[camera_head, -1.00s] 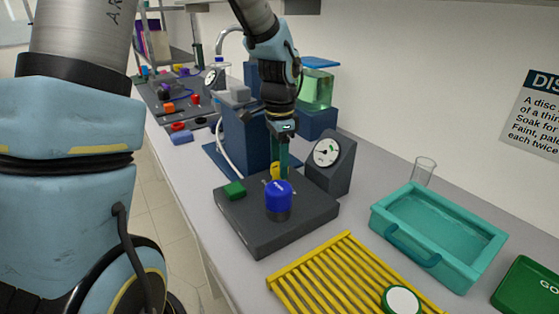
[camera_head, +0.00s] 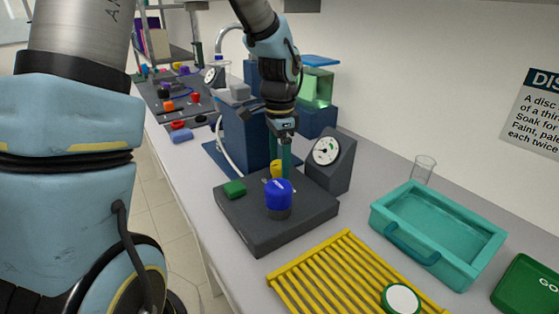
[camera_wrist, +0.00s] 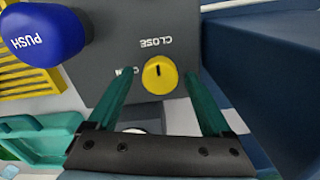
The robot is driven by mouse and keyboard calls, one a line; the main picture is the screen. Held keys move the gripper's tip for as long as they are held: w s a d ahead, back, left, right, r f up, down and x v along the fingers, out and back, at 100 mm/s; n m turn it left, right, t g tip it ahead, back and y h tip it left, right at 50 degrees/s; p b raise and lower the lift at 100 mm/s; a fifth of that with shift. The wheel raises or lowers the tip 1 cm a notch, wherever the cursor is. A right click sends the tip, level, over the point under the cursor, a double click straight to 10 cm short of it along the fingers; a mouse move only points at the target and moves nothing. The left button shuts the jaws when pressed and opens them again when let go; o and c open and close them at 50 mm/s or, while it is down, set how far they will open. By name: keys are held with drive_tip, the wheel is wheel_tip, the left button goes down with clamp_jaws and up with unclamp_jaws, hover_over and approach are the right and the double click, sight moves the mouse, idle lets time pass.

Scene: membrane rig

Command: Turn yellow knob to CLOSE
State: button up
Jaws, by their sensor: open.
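The yellow knob (camera_wrist: 160,75) sits on the dark grey base (camera_head: 245,235). In the wrist view a dark mark on the knob's face points toward the printed word CLOSE (camera_wrist: 156,42). A second label beside the knob is partly hidden behind a finger. My gripper (camera_wrist: 155,90) is open, with one teal finger on each side of the knob and a visible gap on both sides in this view. In the head view my gripper (camera_head: 280,165) points down at the knob (camera_head: 277,170), which is partly hidden by the finger and the blue knob.
A blue PUSH knob (camera_head: 278,193) stands close in front, also in the wrist view (camera_wrist: 42,33). A yellow rack (camera_head: 325,270) and a teal tray (camera_head: 400,245) lie nearby.

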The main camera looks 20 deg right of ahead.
sight(280, 164)
wheel_tip(280, 164, up, 11)
drive_tip(key=b, duration=0.1)
drive_tip(key=shift+b, duration=0.4)
drive_tip(key=shift+f, duration=0.1)
